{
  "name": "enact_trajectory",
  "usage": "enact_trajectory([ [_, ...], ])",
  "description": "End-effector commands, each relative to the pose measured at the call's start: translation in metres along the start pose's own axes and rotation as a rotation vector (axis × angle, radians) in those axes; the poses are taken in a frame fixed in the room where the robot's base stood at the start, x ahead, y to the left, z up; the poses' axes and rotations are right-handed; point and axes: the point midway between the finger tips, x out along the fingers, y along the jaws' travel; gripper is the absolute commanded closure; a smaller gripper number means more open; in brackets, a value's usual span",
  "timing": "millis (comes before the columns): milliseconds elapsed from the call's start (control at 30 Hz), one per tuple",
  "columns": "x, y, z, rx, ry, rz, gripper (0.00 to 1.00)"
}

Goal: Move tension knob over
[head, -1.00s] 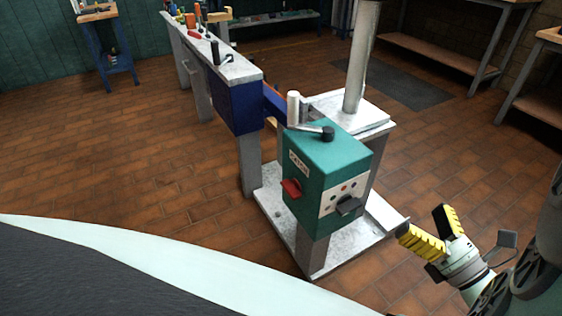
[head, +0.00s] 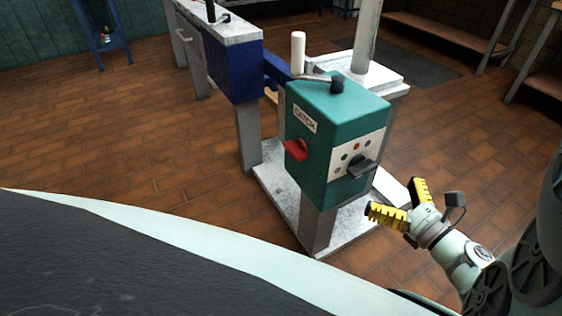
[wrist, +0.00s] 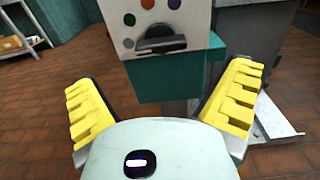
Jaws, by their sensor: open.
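A black knob (head: 361,168) sits on the white panel on the right face of a green box (head: 325,150) on a post. I take it to be the tension knob, though no label confirms this. A red knob (head: 297,150) is on the box's left face, under a plate reading "CATCH". The black knob also shows in the wrist view (wrist: 162,40), lying level above and between my fingers. My gripper (head: 396,202) is open and empty, with yellow toothed fingers, below and right of the black knob and apart from it. It also shows in the wrist view (wrist: 160,98).
A crank with a white handle (head: 298,52) is on top of the box. Coloured dots (wrist: 145,10) mark the panel. A white base plate (head: 340,228) lies under the post. A blue-sided bench (head: 232,75) stands behind left. The brick floor at left is clear.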

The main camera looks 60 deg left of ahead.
Motion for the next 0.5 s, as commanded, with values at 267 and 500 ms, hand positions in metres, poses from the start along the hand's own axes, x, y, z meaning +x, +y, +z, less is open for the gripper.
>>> enact_trajectory([
  [267, 0.057, 0.002, 0.0, 0.0, -0.001, 0.006, 0.0],
  [500, 0.082, 0.001, -0.001, 0.001, 0.001, 0.003, 0.0],
])
